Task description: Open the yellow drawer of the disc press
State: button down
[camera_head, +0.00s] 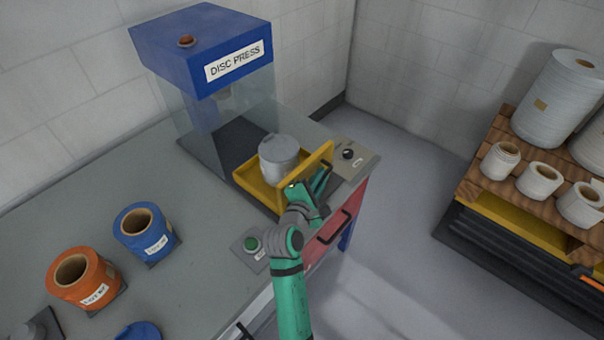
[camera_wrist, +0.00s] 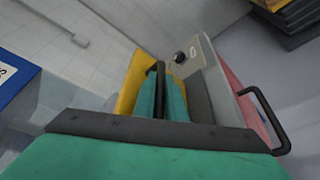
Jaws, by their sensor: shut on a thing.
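The disc press (camera_head: 203,52) stands on the grey bench, with a blue top and clear side panels. Its yellow drawer (camera_head: 321,153) is pulled out toward the bench's front edge. A grey metal cylinder (camera_head: 279,160) stands upright in the drawer. My gripper (camera_head: 318,184) is at the drawer's front panel, shut on its handle. The wrist view shows the dark handle (camera_wrist: 158,88) between my green fingers, with the yellow panel (camera_wrist: 130,85) just beyond. The handle is mostly hidden in the head view.
A knob panel (camera_head: 348,154) and a green button box (camera_head: 252,244) flank the drawer. A blue roll (camera_head: 144,232) and an orange roll (camera_head: 82,278) stand at left. A red drawer front (camera_head: 335,232) is below. A pallet with white rolls (camera_head: 541,180) stands right, across open floor.

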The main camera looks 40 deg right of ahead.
jog(key=shift+s, duration=0.1)
jog(key=c, duration=1.8)
grip_release()
jog(key=v, duration=1)
jog(key=shift+s+a, duration=0.15)
jog(key=shift+a, duration=0.2)
